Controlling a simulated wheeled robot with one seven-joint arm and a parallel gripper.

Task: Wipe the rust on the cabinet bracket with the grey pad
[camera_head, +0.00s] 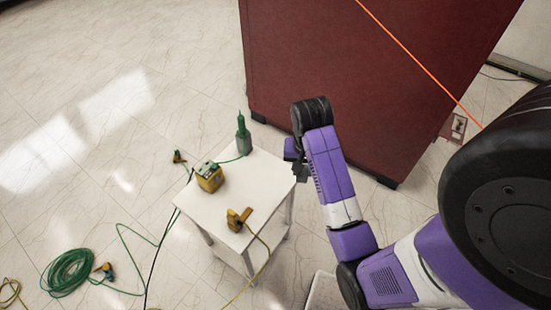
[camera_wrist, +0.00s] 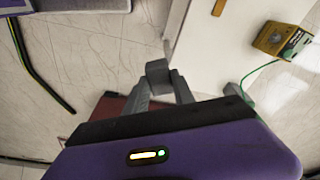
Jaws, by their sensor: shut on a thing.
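My gripper (camera_wrist: 160,84) is shut on the grey pad (camera_wrist: 157,70), a small block between its fingertips in the wrist view. In the head view my gripper (camera_head: 299,172) hangs just beyond the right edge of the small white table; the pad cannot be made out clearly there. The dark red cabinet (camera_head: 340,60) stands behind my gripper. A small brownish plate (camera_head: 457,127) low at the cabinet's right side may be the bracket, but I cannot tell rust on it for sure. My gripper is well apart from it.
The white table (camera_head: 222,222) bears a green bottle (camera_head: 243,137), a yellow box (camera_head: 209,178) and a yellow clamp-like thing (camera_head: 238,220). A green cable coil (camera_head: 68,272) lies on the floor. An orange line (camera_head: 414,58) crosses before the cabinet. Floor at left is mostly clear.

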